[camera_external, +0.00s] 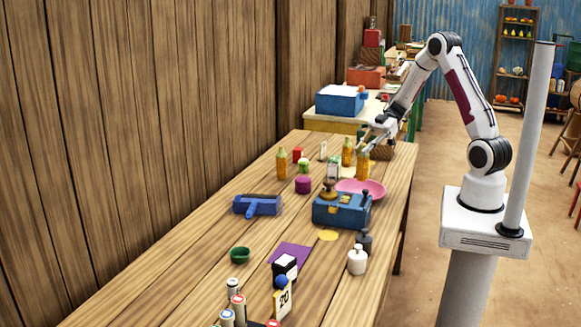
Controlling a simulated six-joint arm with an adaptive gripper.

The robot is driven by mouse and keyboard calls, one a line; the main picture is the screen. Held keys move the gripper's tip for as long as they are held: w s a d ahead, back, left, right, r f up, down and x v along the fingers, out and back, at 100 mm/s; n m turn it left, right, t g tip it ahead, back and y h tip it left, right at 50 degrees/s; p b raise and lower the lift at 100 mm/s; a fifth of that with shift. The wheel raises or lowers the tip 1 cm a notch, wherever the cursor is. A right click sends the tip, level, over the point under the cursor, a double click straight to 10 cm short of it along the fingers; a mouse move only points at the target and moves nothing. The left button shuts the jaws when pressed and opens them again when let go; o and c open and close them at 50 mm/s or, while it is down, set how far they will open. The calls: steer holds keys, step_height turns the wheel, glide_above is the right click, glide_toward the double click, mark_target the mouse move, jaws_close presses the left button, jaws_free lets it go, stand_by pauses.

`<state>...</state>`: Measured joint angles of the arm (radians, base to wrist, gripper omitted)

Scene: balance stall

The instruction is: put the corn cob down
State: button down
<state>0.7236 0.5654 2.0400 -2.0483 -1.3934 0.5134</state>
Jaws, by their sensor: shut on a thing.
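My gripper (369,135) is over the far part of the wooden table, shut on the corn cob. The held cob is too small and too covered by the fingers to make out clearly. An upright yellow-orange shape (362,165) shows just below the fingertips. I cannot tell whether it is the cob or one of the similar bottles. A pink dish (373,187) lies below and slightly right of it on the table.
A blue balance box (341,211) stands in front of the dish. Yellow-orange bottles (282,163) (347,152) and a brown block-like thing (382,151) are nearby. A blue scoop-like thing (256,205) lies left. The table's right edge (398,215) is mostly bare.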

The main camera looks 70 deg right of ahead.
mark_target(362, 165)
steer(key=shift+f, duration=3.15)
steer(key=c, duration=1.9)
jaws_free()
steer(key=shift+s+d, duration=0.6)
steer(key=shift+d, duration=0.8)
steer(key=shift+s+d, duration=0.6)
steer(key=shift+d, duration=0.85)
steer(key=shift+s+d, duration=0.6)
steer(key=shift+d, duration=0.8)
steer(key=shift+w, duration=0.1)
